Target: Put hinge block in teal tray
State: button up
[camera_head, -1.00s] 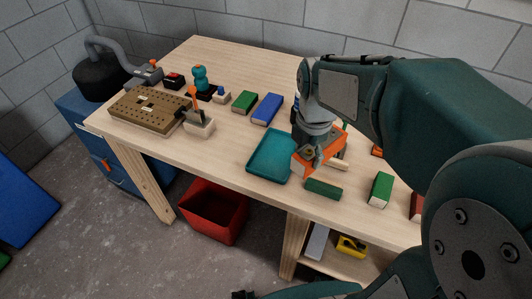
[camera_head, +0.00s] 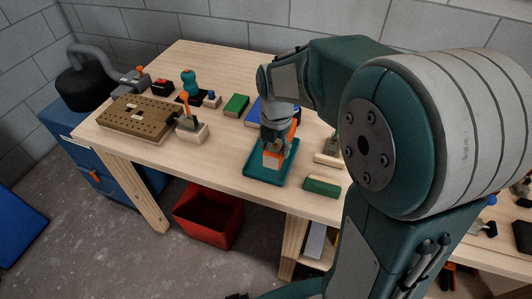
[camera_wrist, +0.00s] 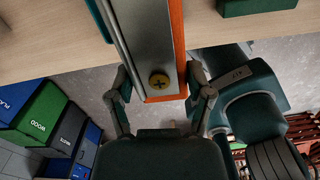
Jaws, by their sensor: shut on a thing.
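The hinge block (camera_head: 272,159) is orange with a pale end face. In the wrist view the hinge block (camera_wrist: 150,35) shows a grey metal strip and a brass screw between my fingers. My gripper (camera_head: 275,138) is shut on it, and it also shows in the wrist view (camera_wrist: 160,92). The block is over the teal tray (camera_head: 257,181), covering much of it; I cannot tell whether it touches the tray floor. A strip of the teal tray (camera_wrist: 98,18) shows at the upper left of the wrist view.
A green block (camera_head: 322,187) lies right of the tray. A blue block (camera_head: 252,114) and another green block (camera_head: 236,104) lie behind it. A red bin (camera_head: 208,215) is on the floor.

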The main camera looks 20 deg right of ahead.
jog(key=w+f, duration=0.3)
jog(key=f, duration=0.1)
jog(key=shift+w+a+f, duration=0.1)
jog(key=shift+a, duration=0.3)
jog(key=shift+w+d+f, duration=0.2)
jog(key=shift+w+f, duration=0.15)
jog(key=shift+f, duration=0.05)
jog(key=f, duration=0.3)
jog(key=shift+w+f, duration=0.1)
jog(key=shift+w, duration=0.1)
jog(key=shift+a+f, duration=0.15)
jog(key=shift+a, duration=0.15)
jog(key=shift+f, duration=0.1)
jog(key=o, duration=1.3)
jog(key=shift+d, duration=0.2)
